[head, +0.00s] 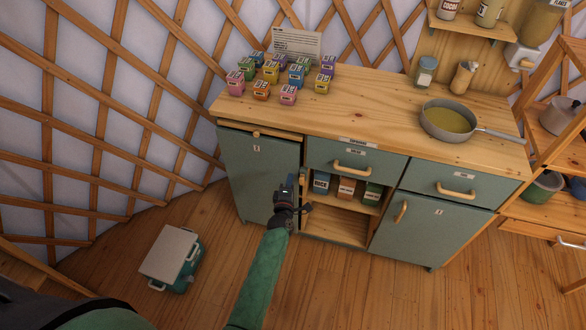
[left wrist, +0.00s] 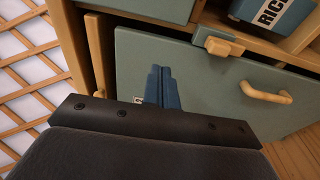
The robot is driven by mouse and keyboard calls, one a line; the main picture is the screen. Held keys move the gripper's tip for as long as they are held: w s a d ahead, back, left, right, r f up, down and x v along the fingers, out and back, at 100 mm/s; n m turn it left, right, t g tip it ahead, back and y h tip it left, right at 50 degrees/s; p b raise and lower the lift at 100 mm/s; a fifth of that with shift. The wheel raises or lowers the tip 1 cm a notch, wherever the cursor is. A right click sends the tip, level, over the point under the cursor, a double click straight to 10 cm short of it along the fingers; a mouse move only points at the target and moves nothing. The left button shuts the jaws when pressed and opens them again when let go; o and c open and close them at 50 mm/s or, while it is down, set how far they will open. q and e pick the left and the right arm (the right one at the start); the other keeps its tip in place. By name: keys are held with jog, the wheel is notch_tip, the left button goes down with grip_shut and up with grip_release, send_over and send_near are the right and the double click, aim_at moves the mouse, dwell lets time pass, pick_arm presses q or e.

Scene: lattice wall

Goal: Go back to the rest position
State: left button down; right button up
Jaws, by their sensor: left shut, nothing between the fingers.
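My left gripper (head: 289,186) is in the middle of the head view, over the lower right part of the cabinet's left door (head: 258,170). Its blue fingers are together with nothing between them. In the left wrist view the closed fingers (left wrist: 162,88) point toward a teal front (left wrist: 205,75) with a wooden handle (left wrist: 265,92). I cannot tell whether they touch it. My green-sleeved left arm comes up from the bottom of the head view. My right gripper is not in view.
The cabinet's wooden top (head: 370,105) holds several small coloured boxes (head: 270,72) and a pan (head: 448,120). Labelled boxes (head: 346,188) stand in the open shelf. A teal case (head: 172,258) sits on the floor at left. Wooden floor around it is clear.

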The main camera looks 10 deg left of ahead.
pick_arm(q)
jog(key=shift+s, duration=0.25)
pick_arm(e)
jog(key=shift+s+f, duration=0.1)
pick_arm(q)
jog(key=s+d+f+m+g+h, duration=0.2)
jog(key=d+f+m+g+h, duration=0.3)
jog(key=f+m, duration=0.5)
jog(key=s+f+m+g+y, duration=0.1)
jog(key=s+f+m+g, duration=0.5)
jog(key=s+f, duration=0.4)
jog(key=s+a+f+m+g+y, duration=0.1)
jog(key=s+a+f, duration=0.1)
jog(key=s+f, duration=0.4)
jog(key=s+a+f+m+g, duration=0.2)
jog(key=s+f, duration=0.4)
jog(key=s, duration=1.1)
jog(key=s+a+f+m+g+y, duration=0.1)
jog(key=s+a+f, duration=0.3)
jog(key=s, duration=0.7)
jog(key=shift+s+a+f+m+g+y+b, duration=0.2)
jog(key=shift+a+f+m+g+y+b, duration=0.15)
jog(key=shift+f+g, duration=0.45)
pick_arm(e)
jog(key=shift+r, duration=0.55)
